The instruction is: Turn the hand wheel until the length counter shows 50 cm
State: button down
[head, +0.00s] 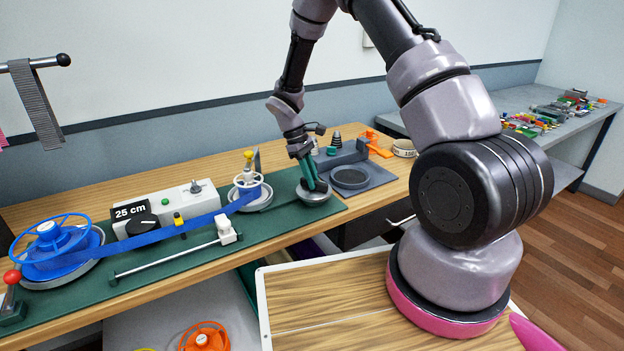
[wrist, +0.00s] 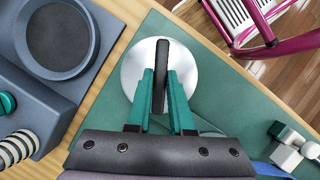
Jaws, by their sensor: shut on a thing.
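A blue spoked wheel (head: 50,236) sits on a reel at the left. A blue strap (head: 165,234) runs from it to a smaller spool (head: 250,190) with a light rim and yellow knob. My gripper (head: 314,186) is at a silver disc (head: 318,197) right of that spool. In the wrist view, its green fingers (wrist: 161,95) are shut on a black bar (wrist: 161,70) standing across the disc (wrist: 137,70). Which part is the hand wheel is not certain.
A grey block with a round dish (head: 350,178) stands right of the disc. A white slider (head: 226,229) sits on a rail in front of the strap. A red-knobbed lever (head: 12,280) is at the left edge. An orange wheel (head: 205,340) lies below the bench.

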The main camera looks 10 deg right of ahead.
jog(key=shift+m, duration=0.5)
jog(key=c, duration=0.8)
grip_release()
jog(key=v, duration=1)
jog(key=shift+w+r, duration=0.2)
jog(key=shift+r, duration=0.15)
jog(key=shift+d, duration=0.15)
